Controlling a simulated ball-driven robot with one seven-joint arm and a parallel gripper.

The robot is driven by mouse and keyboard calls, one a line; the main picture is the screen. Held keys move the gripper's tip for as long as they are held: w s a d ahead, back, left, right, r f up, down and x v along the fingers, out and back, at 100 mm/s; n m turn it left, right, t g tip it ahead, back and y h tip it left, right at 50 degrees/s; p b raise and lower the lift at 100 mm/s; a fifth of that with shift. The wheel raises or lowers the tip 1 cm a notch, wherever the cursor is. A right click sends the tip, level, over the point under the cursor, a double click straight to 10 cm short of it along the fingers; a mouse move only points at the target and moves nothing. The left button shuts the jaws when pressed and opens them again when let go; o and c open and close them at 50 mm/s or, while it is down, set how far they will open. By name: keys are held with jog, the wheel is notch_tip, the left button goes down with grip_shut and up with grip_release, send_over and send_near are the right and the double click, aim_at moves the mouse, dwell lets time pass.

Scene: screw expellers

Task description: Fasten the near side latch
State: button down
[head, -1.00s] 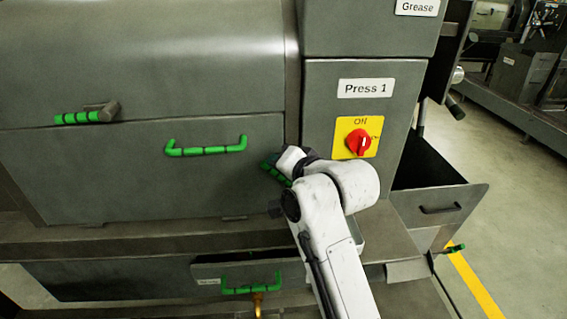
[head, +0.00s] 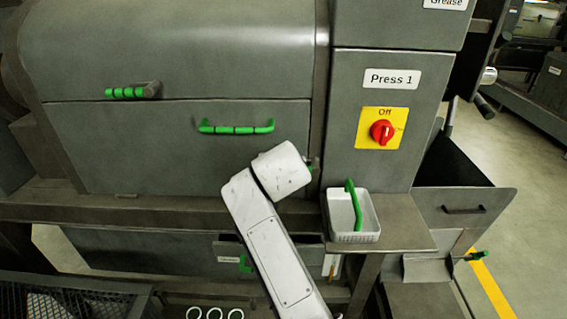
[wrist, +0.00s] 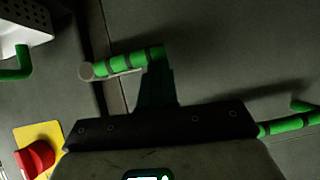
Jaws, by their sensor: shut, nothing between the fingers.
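A latch with a green ringed handle (wrist: 128,61) and a grey pivot end shows in the wrist view, beside the seam of the press front. Its handle lies almost level across that picture. My gripper (wrist: 155,72) is shut and empty, its dark fingertips right at the handle's far end from the pivot; I cannot tell whether they touch it. In the head view my white wrist hides the gripper and most of this latch; only a bit of green (head: 311,166) shows. A second green latch (head: 131,91) lies level at the panel's upper left.
A green U-shaped handle (head: 236,128) sits on the panel left of my wrist, and in the wrist view (wrist: 288,125) right of my gripper. The red switch (head: 383,132) is on the right. A white basket (head: 370,215) with a green handle stands on the ledge below it.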

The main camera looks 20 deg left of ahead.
jog(key=shift+a+f, duration=0.1)
jog(key=shift+f, duration=0.2)
dwell(0.4)
